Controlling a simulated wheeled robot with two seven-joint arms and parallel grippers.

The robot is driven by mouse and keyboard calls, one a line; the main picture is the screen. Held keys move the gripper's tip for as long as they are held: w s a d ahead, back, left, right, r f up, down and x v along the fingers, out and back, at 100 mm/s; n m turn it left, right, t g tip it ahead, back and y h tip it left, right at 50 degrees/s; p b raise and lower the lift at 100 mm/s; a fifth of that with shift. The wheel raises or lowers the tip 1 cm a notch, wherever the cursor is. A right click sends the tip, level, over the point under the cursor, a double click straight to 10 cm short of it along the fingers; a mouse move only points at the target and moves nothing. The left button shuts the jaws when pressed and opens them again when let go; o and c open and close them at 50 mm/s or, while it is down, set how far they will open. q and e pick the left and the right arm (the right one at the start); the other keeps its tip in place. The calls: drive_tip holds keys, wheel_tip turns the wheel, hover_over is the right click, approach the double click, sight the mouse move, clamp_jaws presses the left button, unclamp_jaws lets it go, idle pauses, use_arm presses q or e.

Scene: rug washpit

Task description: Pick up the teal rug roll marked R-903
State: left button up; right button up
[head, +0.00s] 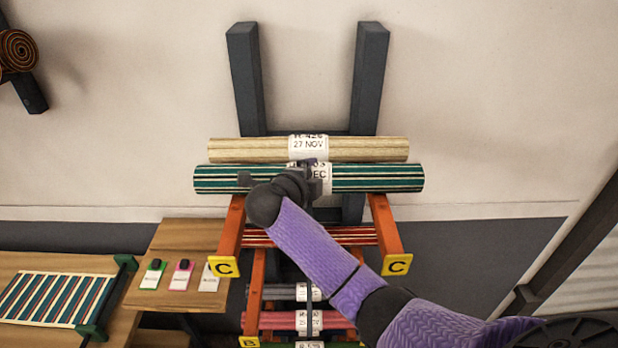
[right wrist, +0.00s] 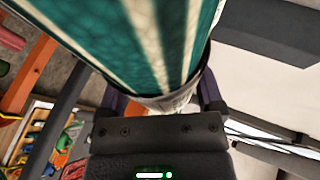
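The teal rug roll (head: 378,178) has cream and dark stripes and a white label band, partly hidden, on which I can read "03" and "DEC". It lies level across the orange arms of tier C, in front of a beige roll. My right gripper (head: 312,184) is at its middle, over the label band. In the right wrist view the teal roll (right wrist: 150,40) runs between the fingers of my right gripper (right wrist: 163,98). They sit close against both sides, with no clear gap, so it looks shut on the roll. I see no clear lift off the arms. My left gripper is out of view.
The beige roll (head: 370,149), labelled 27 NOV, lies close behind. Orange rack arms (head: 386,225) with yellow C plates stick out below. More rolls (head: 285,320) lie on lower tiers. A wooden table (head: 175,240) with tags and a striped rug stands at left.

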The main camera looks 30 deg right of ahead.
clamp_jaws()
